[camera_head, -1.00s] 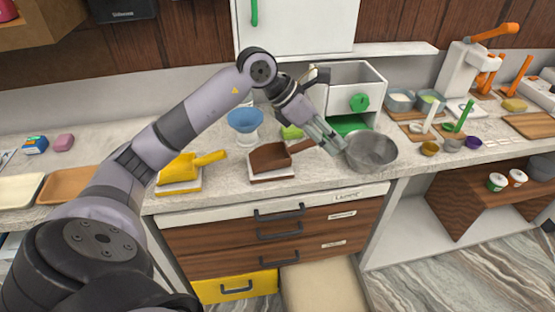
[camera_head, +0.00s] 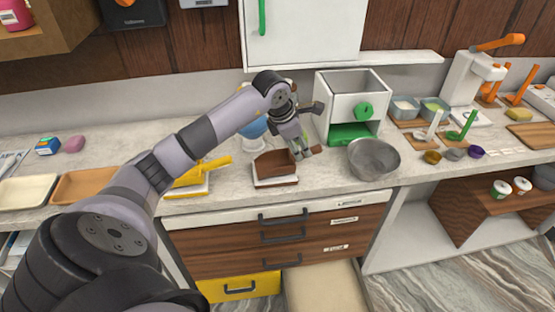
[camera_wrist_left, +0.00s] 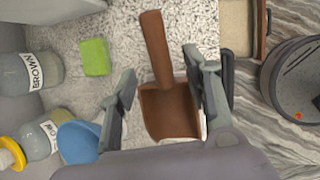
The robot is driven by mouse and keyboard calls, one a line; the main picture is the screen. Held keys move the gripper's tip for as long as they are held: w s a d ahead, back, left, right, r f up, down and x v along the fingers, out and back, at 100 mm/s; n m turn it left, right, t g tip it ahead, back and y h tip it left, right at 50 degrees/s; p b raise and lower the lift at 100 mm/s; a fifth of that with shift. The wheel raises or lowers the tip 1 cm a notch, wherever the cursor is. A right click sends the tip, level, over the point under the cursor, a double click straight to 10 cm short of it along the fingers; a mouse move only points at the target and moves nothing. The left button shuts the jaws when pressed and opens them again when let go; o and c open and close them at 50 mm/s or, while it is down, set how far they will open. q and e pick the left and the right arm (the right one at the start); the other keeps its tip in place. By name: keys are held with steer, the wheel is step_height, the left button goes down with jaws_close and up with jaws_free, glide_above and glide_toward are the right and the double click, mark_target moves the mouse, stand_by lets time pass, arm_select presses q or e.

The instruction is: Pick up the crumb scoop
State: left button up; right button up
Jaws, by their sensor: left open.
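The brown scoop (camera_head: 273,164) lies on a white board (camera_head: 275,182) on the counter. In the left wrist view the scoop (camera_wrist_left: 170,112) shows its open pan toward the bottom and its handle pointing up. My left gripper (camera_head: 304,152) is open above the scoop's right side, where the handle is mostly hidden in the head view. In the left wrist view its two fingers (camera_wrist_left: 160,72) stand on either side of the scoop, with nothing held between them. A yellow scoop (camera_head: 203,172) lies on another white board to the left. My right gripper is not in view.
A steel bowl (camera_head: 374,158) stands right of the scoop. A white machine (camera_head: 350,105) with a green knob stands behind. A blue bowl (camera_wrist_left: 79,141) and a green block (camera_wrist_left: 95,57) lie nearby in the left wrist view. Drawers (camera_head: 280,238) are below the counter edge.

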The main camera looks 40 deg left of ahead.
mark_target(302, 152)
arm_select(q)
steer(key=p+x, duration=0.2)
steer(key=x, duration=0.3)
steer(key=shift+f, duration=0.4)
jaws_close()
